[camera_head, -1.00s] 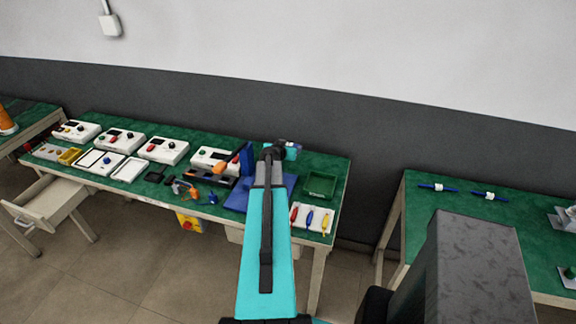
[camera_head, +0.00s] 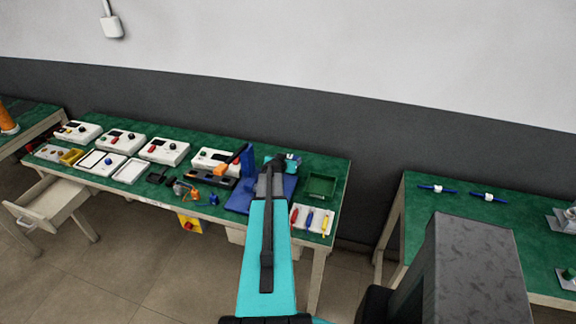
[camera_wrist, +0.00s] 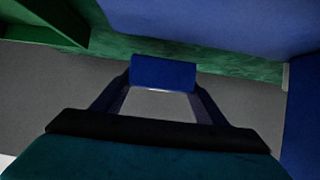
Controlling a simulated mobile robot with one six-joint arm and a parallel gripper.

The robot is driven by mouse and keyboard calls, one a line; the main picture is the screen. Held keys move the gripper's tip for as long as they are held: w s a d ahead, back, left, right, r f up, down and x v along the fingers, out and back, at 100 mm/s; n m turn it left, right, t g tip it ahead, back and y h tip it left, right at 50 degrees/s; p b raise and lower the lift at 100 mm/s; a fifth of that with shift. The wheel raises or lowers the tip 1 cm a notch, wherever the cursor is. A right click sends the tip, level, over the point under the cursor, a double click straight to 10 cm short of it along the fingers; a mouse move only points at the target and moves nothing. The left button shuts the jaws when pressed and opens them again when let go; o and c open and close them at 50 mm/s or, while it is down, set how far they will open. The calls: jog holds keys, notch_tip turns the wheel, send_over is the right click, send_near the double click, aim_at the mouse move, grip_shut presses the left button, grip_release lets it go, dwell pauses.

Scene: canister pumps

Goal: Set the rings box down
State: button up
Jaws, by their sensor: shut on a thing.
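In the wrist view my gripper (camera_wrist: 162,84) is shut on a small blue block-like thing, which I take to be the rings box (camera_wrist: 163,70). Only one plain blue face of it shows, and its contents are hidden. In the head view my arm covers the fingers and the held box. The arm's end is over the right part of the long green-topped table (camera_head: 334,164), above or near a flat blue plate (camera_head: 236,202). I cannot tell whether the box touches anything below it.
An upright blue panel (camera_head: 247,163) stands left of my arm's end. A green open tray (camera_head: 321,187) is to the right, with a white holder of coloured pieces (camera_head: 312,219) in front. White devices (camera_head: 165,151) fill the left. A second green table (camera_head: 450,215) stands right.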

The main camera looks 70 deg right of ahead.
jog(key=shift+f, duration=1.3)
jog(key=shift+f, duration=0.15)
jog(key=o, duration=1.1)
jog(key=shift+r+p, duration=0.25)
jog(key=shift+p, duration=0.05)
jog(key=shift+b+v, duration=0.85)
jog(key=shift+v, duration=0.75)
jog(key=shift+b+v, duration=1.55)
jog(key=shift+v, duration=2.8)
jog(key=shift+f, duration=0.1)
jog(key=shift+s, duration=0.1)
